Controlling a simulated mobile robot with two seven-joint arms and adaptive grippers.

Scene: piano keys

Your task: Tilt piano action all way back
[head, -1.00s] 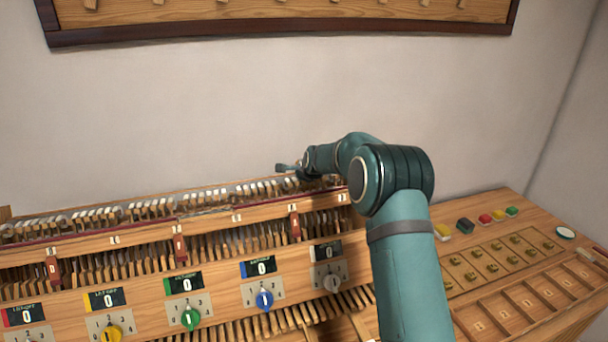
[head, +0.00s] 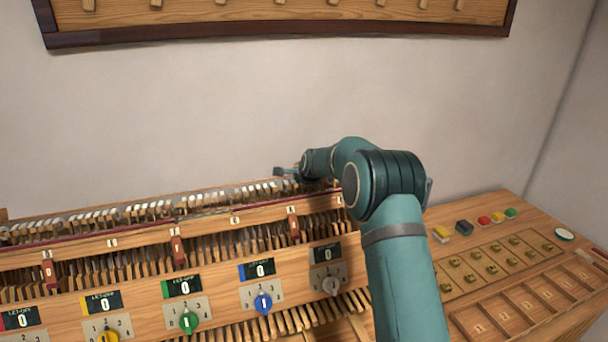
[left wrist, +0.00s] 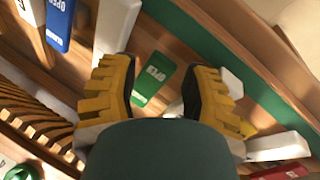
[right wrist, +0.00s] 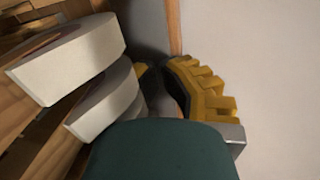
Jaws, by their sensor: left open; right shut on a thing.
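The piano action (head: 135,237) is a long wooden rack of hammers and levers at the left and middle of the head view, with white hammer heads along its back. My right arm reaches over its right end. My right gripper (head: 286,172) is at its back edge near that end. In the right wrist view, my right gripper (right wrist: 162,78) is closed beside two large white hammers (right wrist: 72,60); its grip point is mostly hidden. In the left wrist view, my left gripper (left wrist: 158,78) is open, its fingers either side of a green tag (left wrist: 154,84) marked OPEN.
A wall stands close behind the action, with a framed wooden board (head: 280,22) above. Coloured knobs (head: 263,303) and displays line the front. At right, a bench holds coloured blocks (head: 484,221) and an empty divided tray (head: 512,308).

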